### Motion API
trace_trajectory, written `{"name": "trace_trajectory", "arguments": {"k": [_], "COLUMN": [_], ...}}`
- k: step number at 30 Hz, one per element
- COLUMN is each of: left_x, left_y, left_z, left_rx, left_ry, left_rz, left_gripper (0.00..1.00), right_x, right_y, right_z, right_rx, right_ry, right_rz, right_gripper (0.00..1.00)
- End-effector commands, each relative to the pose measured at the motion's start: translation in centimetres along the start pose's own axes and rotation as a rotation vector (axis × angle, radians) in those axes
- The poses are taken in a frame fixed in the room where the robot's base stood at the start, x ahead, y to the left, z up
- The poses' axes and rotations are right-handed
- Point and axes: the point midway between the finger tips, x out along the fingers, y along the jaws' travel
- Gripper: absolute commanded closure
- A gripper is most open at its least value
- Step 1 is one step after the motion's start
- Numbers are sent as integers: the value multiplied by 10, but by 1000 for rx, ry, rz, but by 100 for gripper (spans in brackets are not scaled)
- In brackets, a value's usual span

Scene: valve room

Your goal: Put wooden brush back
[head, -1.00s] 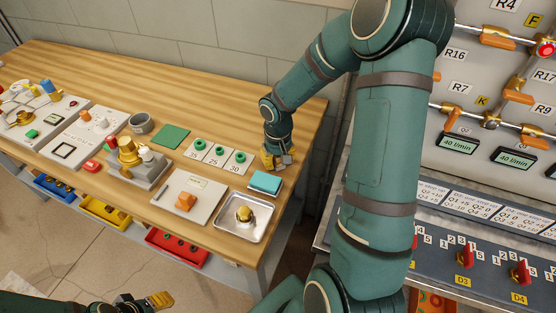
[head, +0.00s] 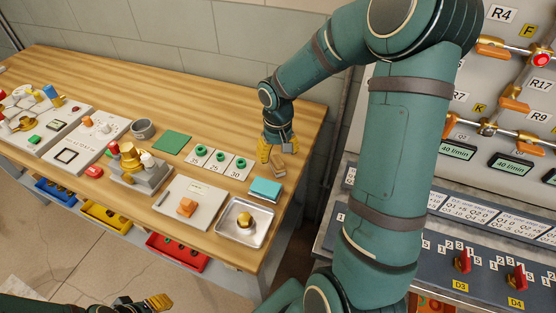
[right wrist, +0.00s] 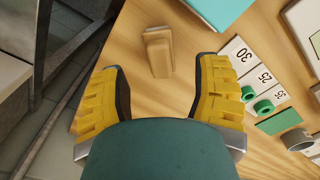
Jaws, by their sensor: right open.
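The wooden brush (head: 278,168) rests on the bench top near its right end, behind the blue pad. In the right wrist view the brush (right wrist: 157,50) is a plain light-brown block with a narrower end, just beyond my fingertips. My right gripper (head: 270,152) is just above and behind the brush, with yellow fingers. In the wrist view the right gripper (right wrist: 158,80) is wide open and empty, the brush between its fingers' lines but apart from them. My left gripper (head: 155,302) shows at the bottom left, away from the bench; its opening is unclear.
The blue pad (head: 265,189), a metal tray (head: 258,233) with a yellow-topped object, and number cards (head: 218,160) with green rings lie close by. A green mat (head: 172,142) lies farther left. A valve panel (head: 475,190) stands right. The bench's back strip is clear.

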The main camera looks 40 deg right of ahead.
Motion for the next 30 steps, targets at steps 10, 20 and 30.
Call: {"name": "trace_trajectory", "arguments": {"k": [10, 20, 30], "left_x": [-9, -10, -10], "left_y": [4, 4, 4], "left_z": [-5, -5, -5], "left_rx": [-3, -3, -3], "left_ry": [10, 11, 11], "left_rz": [-1, -1, -1], "left_gripper": [53, 53, 53], "right_x": [-54, -58, -58], "right_y": [0, 0, 0], "right_z": [0, 0, 0], "right_rx": [0, -1, 0], "right_ry": [0, -1, -1], "right_rz": [0, 0, 0], "right_gripper": [37, 37, 37]}}
